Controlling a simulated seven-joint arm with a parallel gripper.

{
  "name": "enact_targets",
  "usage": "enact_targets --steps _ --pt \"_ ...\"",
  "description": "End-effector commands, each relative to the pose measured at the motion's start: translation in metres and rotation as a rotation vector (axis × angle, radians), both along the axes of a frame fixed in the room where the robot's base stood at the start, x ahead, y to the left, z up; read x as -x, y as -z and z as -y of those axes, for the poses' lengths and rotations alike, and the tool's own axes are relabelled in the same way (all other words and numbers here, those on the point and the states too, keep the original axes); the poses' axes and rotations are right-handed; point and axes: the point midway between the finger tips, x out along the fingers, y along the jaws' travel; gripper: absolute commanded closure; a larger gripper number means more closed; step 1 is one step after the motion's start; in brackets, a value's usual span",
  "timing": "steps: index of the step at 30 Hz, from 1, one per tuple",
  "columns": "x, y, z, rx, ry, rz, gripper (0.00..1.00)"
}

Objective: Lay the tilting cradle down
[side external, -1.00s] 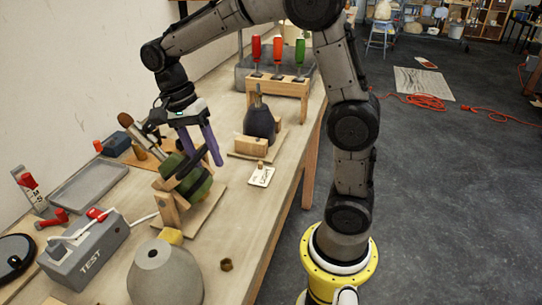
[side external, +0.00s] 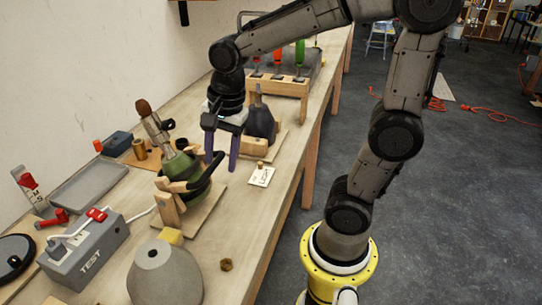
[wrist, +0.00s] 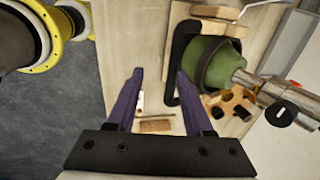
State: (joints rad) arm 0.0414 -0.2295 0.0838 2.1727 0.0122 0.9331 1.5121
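The tilting cradle stands on a wooden base board (side external: 205,214) in the side view. Its wooden arms (side external: 173,186) carry a green lamp body (side external: 184,163) with a black looped bar (side external: 211,177). A metal stem with a brown end (side external: 142,107) leans up and left from the body, so the cradle is tilted. In the wrist view the green body (wrist: 205,62) and black bar (wrist: 181,55) are at the upper right. My gripper (side external: 220,167) is open and empty beside the cradle. In the wrist view its purple fingers (wrist: 160,76) are apart, the right tip close to the bar; contact is unclear.
A dark vase-shaped lamp (side external: 260,122) on a board stands behind, with a small card (side external: 261,175) nearby. A grey TEST box (side external: 85,250) and grey conical shade (side external: 165,275) are in front. A screwdriver rack (side external: 275,88) is at the back. A tray (side external: 90,186) lies left.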

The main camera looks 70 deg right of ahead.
Motion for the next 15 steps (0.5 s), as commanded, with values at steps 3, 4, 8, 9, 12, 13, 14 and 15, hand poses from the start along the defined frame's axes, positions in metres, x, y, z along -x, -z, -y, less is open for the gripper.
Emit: enact_targets --steps 3,4,8,9,12,13,14,15 --pt "0.003 -0.023 0.000 0.001 0.000 0.008 0.50" --pt "0.004 -0.028 0.000 0.001 0.000 0.007 0.50" --pt "0.008 -0.051 0.000 0.001 0.000 0.009 0.50" --pt "0.009 -0.058 0.000 0.001 0.000 0.009 0.50" --pt "0.012 -0.076 0.000 0.001 0.000 0.008 0.50" --pt "0.013 -0.081 0.000 0.001 0.000 0.008 0.50" --pt "0.014 -0.086 0.000 0.001 0.000 0.008 0.50" --pt "0.016 -0.094 0.000 0.001 0.000 0.008 0.50"
